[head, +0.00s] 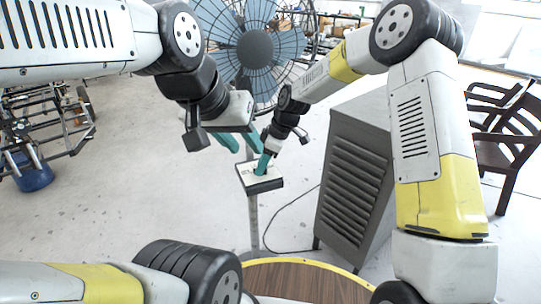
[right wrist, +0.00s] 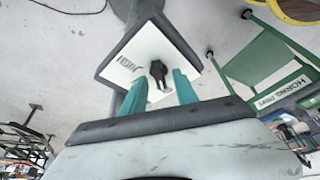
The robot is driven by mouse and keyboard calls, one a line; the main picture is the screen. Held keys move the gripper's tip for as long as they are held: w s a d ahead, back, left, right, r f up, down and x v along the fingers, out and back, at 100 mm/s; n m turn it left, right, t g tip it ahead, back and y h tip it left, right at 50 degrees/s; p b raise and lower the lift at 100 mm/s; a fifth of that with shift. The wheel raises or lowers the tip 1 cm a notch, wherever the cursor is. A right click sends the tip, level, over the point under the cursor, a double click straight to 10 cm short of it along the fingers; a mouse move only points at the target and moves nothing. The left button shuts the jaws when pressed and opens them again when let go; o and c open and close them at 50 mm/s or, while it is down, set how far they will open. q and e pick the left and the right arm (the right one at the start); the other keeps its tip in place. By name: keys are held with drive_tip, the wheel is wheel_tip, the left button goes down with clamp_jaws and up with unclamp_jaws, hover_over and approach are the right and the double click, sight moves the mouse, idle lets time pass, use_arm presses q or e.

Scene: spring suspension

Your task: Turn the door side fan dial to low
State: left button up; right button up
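A blue-bladed fan (head: 232,72) stands at the top middle of the head view. Below it, a control box with a white face (head: 270,183) sits on a pole. My right gripper (head: 262,168) reaches down to this face. In the right wrist view the white face (right wrist: 135,50) has dark lettering, too small to read surely, and a small dark dial (right wrist: 158,70). My right gripper's teal fingers (right wrist: 160,88) stand apart on either side of the dial, with gaps showing. My left gripper (head: 240,142) is open and empty, above and left of the box. The dial's setting cannot be told.
A grey louvred cabinet (head: 357,160) stands right of the pole, and a dark cable runs on the floor between them. Dark wooden chairs (head: 507,135) are at the far right. A round wooden top with a yellow rim (head: 305,283) is at the bottom.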

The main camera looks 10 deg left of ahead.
drive_tip(key=shift+a+f, duration=0.1)
drive_tip(key=shift+f, duration=0.1)
clamp_jaws()
drive_tip(key=shift+m, duration=0.3)
drive_tip(key=m+t, duration=0.1)
drive_tip(key=m, duration=0.1)
drive_tip(key=m+t, duration=0.1)
drive_tip(key=m, duration=0.2)
drive_tip(key=shift+s+a, duration=0.1)
drive_tip(key=shift+s, duration=0.1)
drive_tip(key=m+t+h, duration=0.1)
drive_tip(key=m, duration=0.2)
drive_tip(key=m+t, duration=0.1)
drive_tip(key=m, duration=0.2)
drive_tip(key=shift+h, duration=0.4)
idle(0.3)
